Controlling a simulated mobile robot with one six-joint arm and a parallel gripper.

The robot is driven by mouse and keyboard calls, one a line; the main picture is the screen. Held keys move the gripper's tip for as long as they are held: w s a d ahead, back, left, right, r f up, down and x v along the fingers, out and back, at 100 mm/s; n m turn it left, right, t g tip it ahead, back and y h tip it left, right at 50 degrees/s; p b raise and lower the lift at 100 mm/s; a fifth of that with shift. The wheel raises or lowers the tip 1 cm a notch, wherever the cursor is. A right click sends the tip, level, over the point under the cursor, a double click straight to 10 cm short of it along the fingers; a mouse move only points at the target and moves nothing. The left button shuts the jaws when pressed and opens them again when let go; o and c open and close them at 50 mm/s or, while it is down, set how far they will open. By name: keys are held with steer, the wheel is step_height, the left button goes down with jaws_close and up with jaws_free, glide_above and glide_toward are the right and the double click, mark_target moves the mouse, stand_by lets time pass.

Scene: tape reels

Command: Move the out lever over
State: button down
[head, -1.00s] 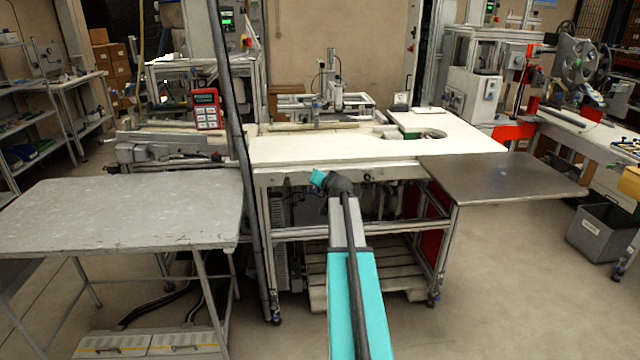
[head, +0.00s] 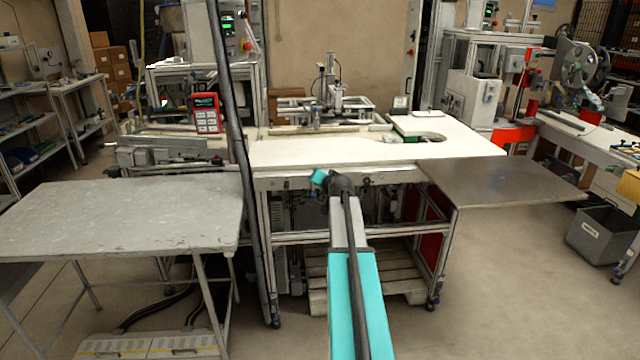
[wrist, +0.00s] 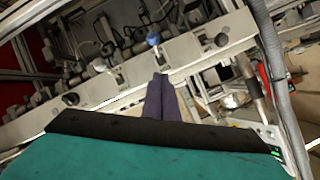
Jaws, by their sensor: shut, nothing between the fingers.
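My gripper (wrist: 157,97) is in the wrist view, with its dark purple fingers together and nothing between them. The fingertips point at a pale metal rail (wrist: 185,55). A small lever with a blue knob (wrist: 153,40) stands on the rail just beyond the fingertips, apart from them as far as I can see. A second lever with a pale knob (wrist: 100,65) stands further left along the rail. I see no label that tells which is the out lever. In the head view my arm reaches to the front of the white-topped bench (head: 300,152); the fingers are hidden there.
Dark round knobs (wrist: 222,40) sit further along the rail, and a grey post or hose (wrist: 275,70) runs at the right. In the head view, a grey table (head: 120,215) stands left and a dark metal shelf (head: 500,182) juts out right.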

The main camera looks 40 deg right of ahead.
steer(key=s+d+b+v, duration=0.1)
steer(key=v, duration=1)
steer(key=shift+d+f, duration=0.15)
steer(key=shift+f, duration=0.1)
stand_by(0.6)
